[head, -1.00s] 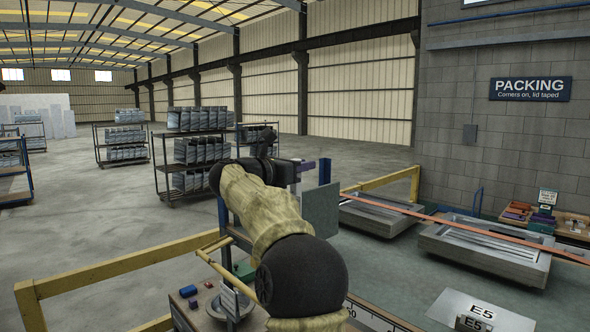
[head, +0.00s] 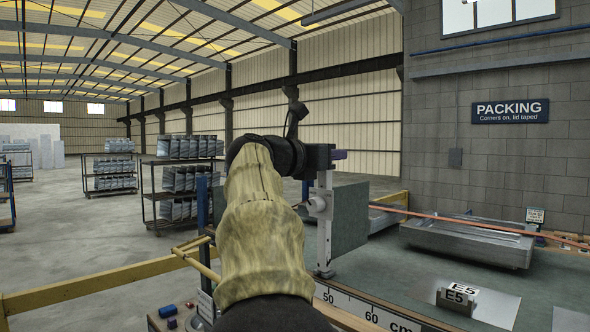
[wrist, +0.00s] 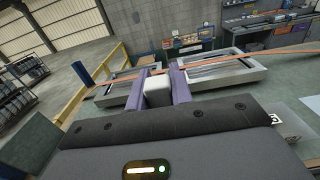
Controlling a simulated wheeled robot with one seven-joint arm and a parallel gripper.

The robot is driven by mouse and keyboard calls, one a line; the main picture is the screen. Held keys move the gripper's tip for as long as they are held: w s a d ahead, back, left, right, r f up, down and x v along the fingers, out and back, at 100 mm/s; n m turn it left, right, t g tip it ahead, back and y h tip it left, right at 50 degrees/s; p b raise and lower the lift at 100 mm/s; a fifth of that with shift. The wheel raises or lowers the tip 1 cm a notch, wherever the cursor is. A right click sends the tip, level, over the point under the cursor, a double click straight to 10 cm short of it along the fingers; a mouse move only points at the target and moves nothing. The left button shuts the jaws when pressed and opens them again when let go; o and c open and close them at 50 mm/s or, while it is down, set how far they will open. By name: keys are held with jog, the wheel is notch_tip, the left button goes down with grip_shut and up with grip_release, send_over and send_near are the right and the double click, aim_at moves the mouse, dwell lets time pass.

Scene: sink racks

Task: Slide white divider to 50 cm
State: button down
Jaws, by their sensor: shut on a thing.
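The white divider (head: 325,235) is an upright white post with a round knob on its side and a grey-green panel to its right in the head view. Its foot stands at the scale (head: 350,304), just behind the printed 50; the exact tick is hard to read. My gripper (head: 338,155) is at the top of the post, mostly hidden by my arm. In the wrist view, the purple fingers of my gripper (wrist: 159,88) are shut on the white block (wrist: 158,92) at the divider's top, one finger on each side.
A metal tray (head: 470,240) lies farther back under an orange strip. A yellow rail (head: 90,282) runs at the left. Loaded racks (head: 185,180) stand beyond it.

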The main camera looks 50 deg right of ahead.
jog(key=s, duration=0.2)
jog(key=s+b, duration=0.1)
jog(key=shift+s+a, duration=0.1)
jog(key=shift+a, duration=0.15)
jog(key=c, duration=1.2)
grip_release()
jog(key=shift+c, duration=0.2)
jog(key=shift+w+a, duration=0.1)
jog(key=shift+w, duration=0.1)
